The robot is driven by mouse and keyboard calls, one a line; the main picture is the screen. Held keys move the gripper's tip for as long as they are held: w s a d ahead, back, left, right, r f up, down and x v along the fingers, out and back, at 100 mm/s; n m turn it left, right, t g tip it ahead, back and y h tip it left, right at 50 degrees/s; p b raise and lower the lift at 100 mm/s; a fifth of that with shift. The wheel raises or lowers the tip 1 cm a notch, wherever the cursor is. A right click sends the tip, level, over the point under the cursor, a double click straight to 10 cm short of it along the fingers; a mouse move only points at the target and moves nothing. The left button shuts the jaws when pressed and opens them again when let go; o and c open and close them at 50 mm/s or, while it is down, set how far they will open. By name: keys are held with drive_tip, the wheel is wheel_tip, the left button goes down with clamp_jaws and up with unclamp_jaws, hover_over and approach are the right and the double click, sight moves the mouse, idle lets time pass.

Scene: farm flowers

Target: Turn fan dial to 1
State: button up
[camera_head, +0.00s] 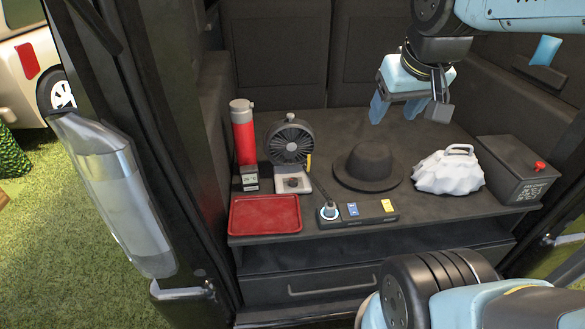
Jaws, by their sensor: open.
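A small dark fan (289,143) stands on the dark shelf of the vehicle's cargo area, left of the middle. Its light base carries a dark round dial (292,183) at the front. The dial's markings are too small to read. My gripper (409,110) is open and empty, with light blue fingers pointing down. It hangs to the right of the fan, above and behind the black hat, apart from everything on the shelf.
Close around the fan are a red cylinder (244,135), a small box (249,178), a red tray (265,215), a power strip (366,211) and a black hat (367,168). A white bag (448,172) and black box (517,170) stand right. A door frame edges the left.

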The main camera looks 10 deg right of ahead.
drive_tip(key=w+f+n+g+h, duration=0.1)
drive_tip(key=w+f+n, duration=0.25)
drive_tip(key=w, duration=0.45)
drive_tip(key=n+g+y, duration=0.3)
drive_tip(key=n+y, duration=0.2)
drive_tip(key=n, duration=0.5)
approach(293, 180)
drive_tip(key=shift+m, duration=0.25)
drive_tip(key=shift+x, duration=4.35)
drive_tip(key=shift+w+d, duration=0.1)
drive_tip(key=c, duration=1)
